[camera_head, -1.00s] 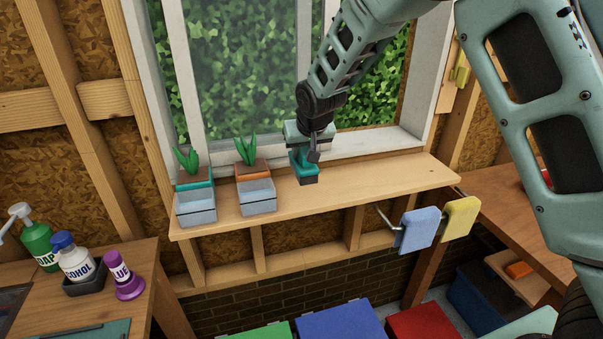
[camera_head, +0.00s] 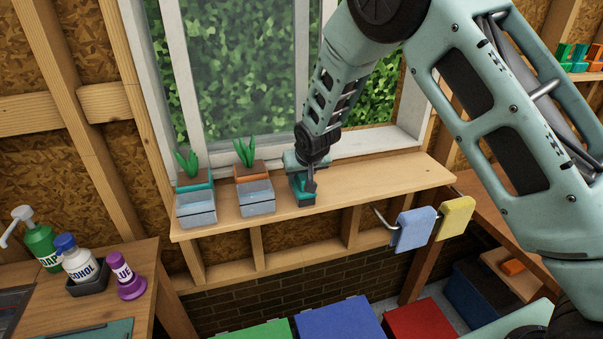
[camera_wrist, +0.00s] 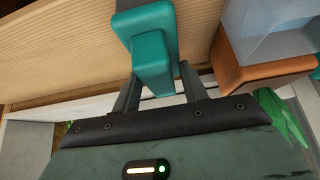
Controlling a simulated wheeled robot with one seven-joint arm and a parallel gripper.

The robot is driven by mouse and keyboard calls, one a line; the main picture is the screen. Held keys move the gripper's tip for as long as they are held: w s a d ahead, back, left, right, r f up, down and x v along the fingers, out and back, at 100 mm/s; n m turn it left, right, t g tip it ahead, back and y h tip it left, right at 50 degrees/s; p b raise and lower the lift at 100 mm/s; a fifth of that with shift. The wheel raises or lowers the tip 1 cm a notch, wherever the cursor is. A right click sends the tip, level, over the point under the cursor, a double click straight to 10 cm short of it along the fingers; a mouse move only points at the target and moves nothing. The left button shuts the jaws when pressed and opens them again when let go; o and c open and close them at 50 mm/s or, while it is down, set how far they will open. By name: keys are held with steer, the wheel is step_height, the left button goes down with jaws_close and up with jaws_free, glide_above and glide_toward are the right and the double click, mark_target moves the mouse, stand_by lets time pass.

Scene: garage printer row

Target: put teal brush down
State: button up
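The teal brush (camera_head: 302,186) is upright with its dark end down, at the front part of the wooden window shelf (camera_head: 375,182), right of two planters. Its lower end looks to be at the shelf surface; I cannot tell for sure whether it touches. My gripper (camera_head: 308,168) is above it, pointing down. The brush's far end is partly cut off at the top of that view.
A planter with an orange band (camera_head: 256,196) stands just left of the brush, and one with a teal band (camera_head: 195,208) farther left. The shelf is clear to the right. The window (camera_head: 235,80) is close behind. Blue and yellow cloths (camera_head: 414,229) hang below the shelf's right end.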

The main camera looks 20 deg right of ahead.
steer(key=shift+r, duration=0.15)
steer(key=shift+r, duration=0.15)
steer(key=b+v, duration=0.3)
steer(key=v, duration=0.9)
steer(key=s+a+n+g+y, duration=0.15)
steer(key=s+a, duration=0.25)
steer(key=s, duration=0.7)
steer(key=s+a+n+g, duration=0.3)
steer(key=s+a, duration=0.1)
steer(key=s, duration=0.7)
steer(key=s+d+f+n+g, duration=0.1)
steer(key=s+d+n+g, duration=0.15)
steer(key=s, duration=1.15)
steer(key=shift+n+h, duration=0.4)
steer(key=shift+h, duration=0.05)
steer(key=f+b, duration=0.4)
steer(key=f, duration=0.1)
steer(key=shift+a+b, duration=0.4)
